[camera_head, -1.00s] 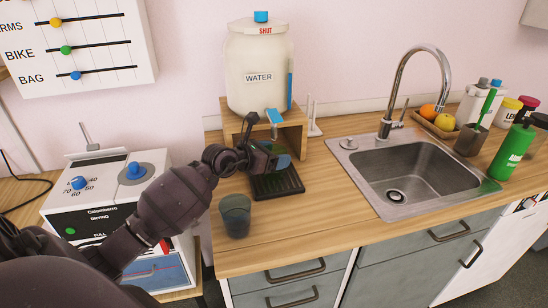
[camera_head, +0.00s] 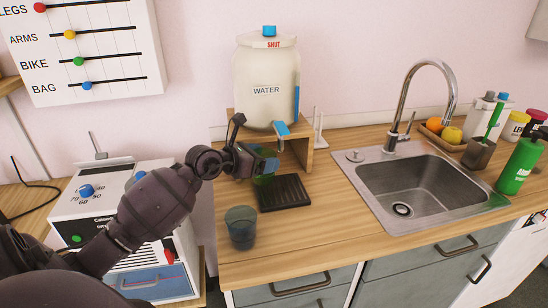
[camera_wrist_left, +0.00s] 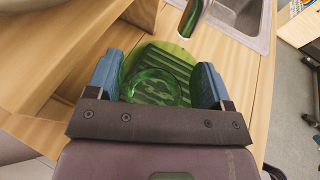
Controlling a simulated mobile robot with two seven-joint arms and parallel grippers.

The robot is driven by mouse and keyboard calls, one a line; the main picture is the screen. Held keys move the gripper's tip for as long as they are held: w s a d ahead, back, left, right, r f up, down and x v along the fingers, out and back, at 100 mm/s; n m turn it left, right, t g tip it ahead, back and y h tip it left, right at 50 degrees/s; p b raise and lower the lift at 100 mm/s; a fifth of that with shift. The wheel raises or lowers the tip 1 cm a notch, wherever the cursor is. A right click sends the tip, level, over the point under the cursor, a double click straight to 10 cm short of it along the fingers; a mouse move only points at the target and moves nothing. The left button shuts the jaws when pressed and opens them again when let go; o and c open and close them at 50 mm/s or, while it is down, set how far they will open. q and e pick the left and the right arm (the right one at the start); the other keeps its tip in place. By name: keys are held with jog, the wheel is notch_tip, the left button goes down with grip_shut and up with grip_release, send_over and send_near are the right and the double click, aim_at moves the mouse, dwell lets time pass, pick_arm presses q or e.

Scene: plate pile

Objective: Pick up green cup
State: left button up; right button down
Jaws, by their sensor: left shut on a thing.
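A see-through green cup (camera_wrist_left: 155,88) is between the two blue fingers of my left gripper (camera_wrist_left: 155,78) in the left wrist view. The fingers are shut on its sides. In the head view my left gripper (camera_head: 268,165) is in front of the wooden stand, beside the left back part of the black ribbed tray (camera_head: 284,193). The cup shows there only as a small green patch, mostly hidden by the gripper. My right gripper is not in view.
A dark blue-grey cup (camera_head: 241,228) stands near the counter's front edge. A water dispenser (camera_head: 267,85) sits on a wooden stand (camera_head: 298,150) behind the tray. The sink (camera_head: 410,188) is to the right. A white machine (camera_head: 90,215) stands at the left.

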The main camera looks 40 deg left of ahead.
pick_arm(q)
jog(key=s+a+b, duration=0.1)
jog(key=s+a, duration=0.7)
jog(key=s, duration=0.2)
jog(key=shift+a, duration=0.25)
dwell(0.3)
dwell(0.4)
jog(key=shift+s, duration=0.1)
